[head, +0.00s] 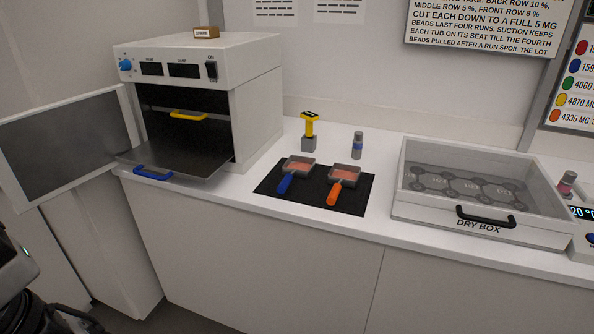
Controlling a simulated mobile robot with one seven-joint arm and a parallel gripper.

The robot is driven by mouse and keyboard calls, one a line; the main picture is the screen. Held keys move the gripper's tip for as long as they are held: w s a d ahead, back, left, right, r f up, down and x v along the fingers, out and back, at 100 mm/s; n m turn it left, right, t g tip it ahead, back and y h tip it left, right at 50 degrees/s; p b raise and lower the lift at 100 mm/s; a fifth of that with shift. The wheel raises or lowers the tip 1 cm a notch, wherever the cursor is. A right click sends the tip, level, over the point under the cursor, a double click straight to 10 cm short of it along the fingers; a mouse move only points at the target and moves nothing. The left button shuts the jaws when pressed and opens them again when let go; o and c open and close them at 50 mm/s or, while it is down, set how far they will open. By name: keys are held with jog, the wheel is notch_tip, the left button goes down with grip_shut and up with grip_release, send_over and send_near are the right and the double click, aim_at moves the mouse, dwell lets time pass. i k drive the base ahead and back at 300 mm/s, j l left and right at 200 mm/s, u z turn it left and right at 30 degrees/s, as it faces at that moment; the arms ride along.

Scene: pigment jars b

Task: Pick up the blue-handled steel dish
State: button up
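The blue-handled steel dish (299,167) sits on the black mat (267,185), its blue handle (285,183) pointing toward the counter's front edge. It holds pinkish-orange material. An orange-handled steel dish (344,174) with similar contents sits just to its right on the same mat. Part of my arm shows at the lower left edge, well away from the dish. My gripper's fingertips cannot be made out.
The oven (262,105) stands open at left, with a blue-handled shelf (195,165) projecting from it. A yellow-handled tool in a grey block (308,143) and a small bottle (357,145) stand behind the mat. The dry box (412,211) is at right.

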aim_at(296, 166)
jog(key=i+j, duration=0.1)
jog(key=i, duration=0.65)
jog(key=i+j, duration=0.1)
jog(key=i, duration=0.65)
